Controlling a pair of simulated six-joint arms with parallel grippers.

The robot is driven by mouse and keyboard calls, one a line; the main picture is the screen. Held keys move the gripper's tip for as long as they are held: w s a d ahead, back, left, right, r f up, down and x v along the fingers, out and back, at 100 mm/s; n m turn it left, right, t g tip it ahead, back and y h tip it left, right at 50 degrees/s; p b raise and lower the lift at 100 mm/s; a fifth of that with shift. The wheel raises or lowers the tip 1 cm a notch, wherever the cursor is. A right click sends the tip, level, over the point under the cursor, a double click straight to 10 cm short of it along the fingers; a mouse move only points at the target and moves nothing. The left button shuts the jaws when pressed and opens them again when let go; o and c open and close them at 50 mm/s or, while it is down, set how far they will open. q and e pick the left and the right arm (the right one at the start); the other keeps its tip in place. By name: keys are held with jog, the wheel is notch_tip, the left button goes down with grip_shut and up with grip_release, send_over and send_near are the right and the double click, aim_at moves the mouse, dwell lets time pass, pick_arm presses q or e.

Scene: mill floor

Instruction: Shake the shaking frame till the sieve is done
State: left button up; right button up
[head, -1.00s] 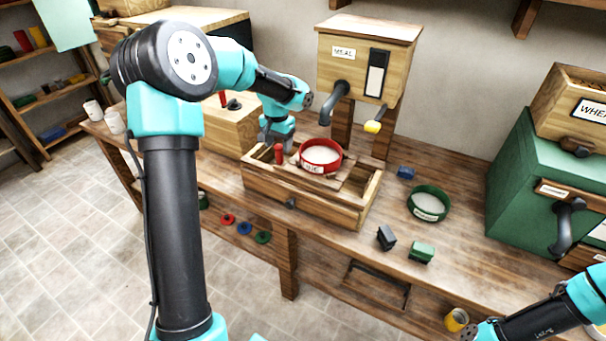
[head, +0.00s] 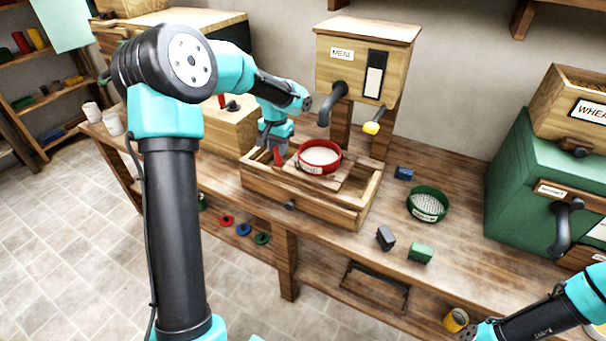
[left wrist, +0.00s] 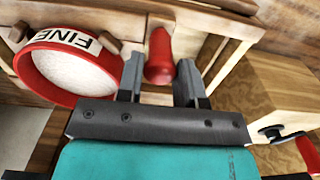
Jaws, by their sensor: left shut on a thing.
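The red sieve (head: 319,171) holds pale meal and sits on the wooden shaking frame (head: 331,186). The frame lies inside an open-topped wooden box (head: 312,214). In the left wrist view the red sieve (left wrist: 35,82) carries a FINE label. A red upright handle (head: 278,158) stands at the frame's left end. My left gripper (head: 276,143) reaches down over it and is shut on it. The left wrist view shows the handle (left wrist: 160,55) between the fingers. My right arm enters at the lower right; its gripper is out of view.
A meal hopper (head: 362,65) with a spout stands behind the frame. A green sieve (head: 427,216), small blue (head: 404,173), dark (head: 386,238) and green (head: 421,252) blocks lie to the right. A green cabinet (head: 525,200) bounds the right side.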

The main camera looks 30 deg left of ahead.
pick_arm(q)
jog(key=a, duration=1.4)
jog(key=shift+s+a, duration=0.25)
jog(key=shift+a, duration=0.05)
jog(key=shift+d, duration=0.15)
jog(key=d, duration=0.9)
jog(key=shift+w+d, duration=0.2)
jog(key=shift+a, duration=0.1)
jog(key=a, duration=0.9)
jog(key=shift+s+a, duration=0.2)
jog(key=shift+a, duration=0.05)
jog(key=shift+d, duration=0.1)
jog(key=d, duration=0.9)
jog(key=shift+w+d, duration=0.2)
jog(key=shift+d, duration=0.05)
jog(key=shift+a, duration=0.1)
